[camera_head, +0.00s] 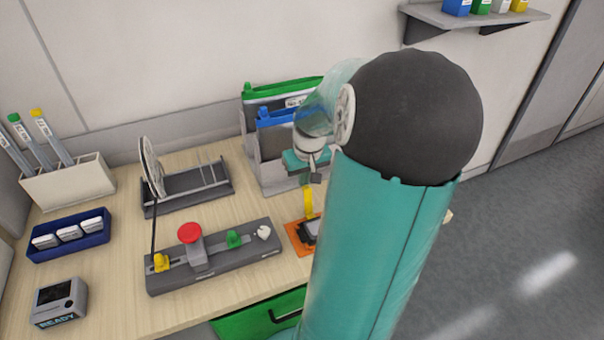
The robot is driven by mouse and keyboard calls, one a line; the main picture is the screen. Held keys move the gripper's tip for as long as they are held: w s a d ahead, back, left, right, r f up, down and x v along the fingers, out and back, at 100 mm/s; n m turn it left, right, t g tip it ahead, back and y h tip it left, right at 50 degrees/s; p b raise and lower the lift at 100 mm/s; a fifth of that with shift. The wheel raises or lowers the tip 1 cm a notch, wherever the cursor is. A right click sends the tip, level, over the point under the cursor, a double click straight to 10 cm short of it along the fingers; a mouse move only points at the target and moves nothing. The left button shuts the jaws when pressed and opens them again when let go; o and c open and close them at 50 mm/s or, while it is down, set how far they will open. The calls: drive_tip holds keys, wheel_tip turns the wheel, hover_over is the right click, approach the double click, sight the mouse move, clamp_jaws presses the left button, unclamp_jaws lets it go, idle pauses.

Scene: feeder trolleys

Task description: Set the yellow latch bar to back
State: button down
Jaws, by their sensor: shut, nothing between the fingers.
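A yellow bar (308,202), likely the latch bar, stands roughly upright by an orange plate (294,238) with a dark block (310,232) on it. My arm hides the right side of this fixture. My gripper (315,178) is shut and empty just above the top of the yellow bar. I cannot tell whether the fingers touch the bar.
Left of the orange plate is a grey base (215,270) with a red knob (189,232), a green knob (235,239) and a yellow block (161,262).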

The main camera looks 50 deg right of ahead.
drive_tip(key=shift+a, duration=0.1)
drive_tip(key=shift+s+a+r, duration=0.2)
drive_tip(key=shift+s+a, duration=0.05)
drive_tip(key=shift+s, duration=0.2)
drive_tip(key=shift+s+a+r, duration=0.15)
drive_tip(key=shift+s+a, duration=0.05)
drive_tip(key=shift+s, duration=0.2)
drive_tip(key=shift+r, duration=0.1)
drive_tip(key=shift+r, duration=0.7)
wheel_tip(320, 180, up, 9)
drive_tip(key=shift+w+d+r, duration=0.15)
drive_tip(key=shift+w+r, duration=0.05)
drive_tip(key=shift+w, duration=0.05)
idle(0.5)
